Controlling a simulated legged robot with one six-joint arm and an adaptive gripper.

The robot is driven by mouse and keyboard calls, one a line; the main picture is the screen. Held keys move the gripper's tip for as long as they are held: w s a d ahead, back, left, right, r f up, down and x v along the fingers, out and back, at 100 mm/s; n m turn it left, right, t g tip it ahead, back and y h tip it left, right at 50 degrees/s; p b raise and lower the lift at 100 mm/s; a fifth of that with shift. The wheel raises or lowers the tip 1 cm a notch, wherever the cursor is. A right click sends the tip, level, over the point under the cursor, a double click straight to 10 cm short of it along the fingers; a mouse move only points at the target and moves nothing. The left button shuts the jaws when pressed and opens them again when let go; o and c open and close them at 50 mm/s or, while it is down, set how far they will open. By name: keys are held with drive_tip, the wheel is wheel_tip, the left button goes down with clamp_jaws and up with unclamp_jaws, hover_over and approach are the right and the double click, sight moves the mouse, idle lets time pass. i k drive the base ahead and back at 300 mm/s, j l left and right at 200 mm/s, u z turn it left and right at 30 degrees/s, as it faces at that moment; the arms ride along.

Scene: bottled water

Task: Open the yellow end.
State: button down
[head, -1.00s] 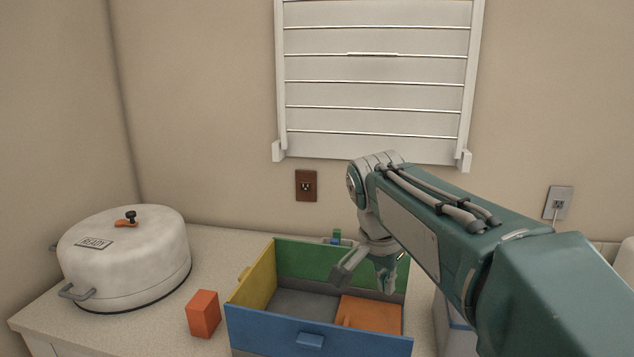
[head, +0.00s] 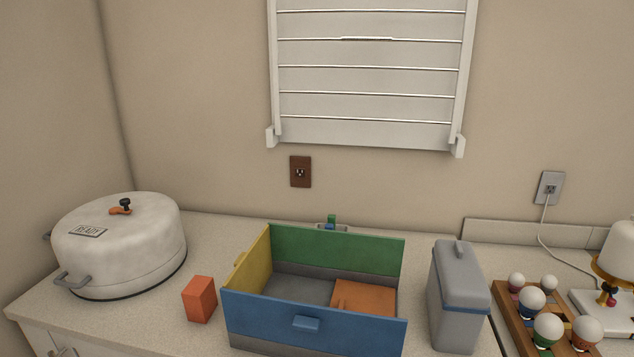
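In the head view an open-topped box with coloured walls stands on the counter. Its yellow end (head: 251,264) is the left wall, upright, with a small yellow tab on its outer upper edge. The blue front wall (head: 270,318) with a blue handle and the green back wall (head: 340,250) also stand upright. An orange panel (head: 368,298) lies flat inside at the right, on or near the grey floor (head: 300,288). My gripper is out of view.
An orange-red block (head: 200,300) stands just left of the box. A white lidded pot (head: 120,248) is further left. A grey canister (head: 458,305) stands close on the right, with a bulb rack (head: 510,308) beyond it. A corded lamp (head: 612,260) is at the far right.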

sight(252, 268)
drive_tip(key=k+j, duration=0.15)
drive_tip(key=j, duration=0.15)
drive_tip(key=k+j+z, duration=0.1)
drive_tip(key=j, duration=0.2)
drive_tip(key=i+j, duration=0.1)
drive_tip(key=j, duration=0.25)
drive_tip(key=i+j+z, duration=0.1)
drive_tip(key=j, duration=0.25)
drive_tip(key=i+j+z, duration=0.1)
drive_tip(key=j, duration=0.25)
drive_tip(key=i+j, duration=0.3)
drive_tip(key=j, duration=0.15)
drive_tip(key=z, duration=0.05)
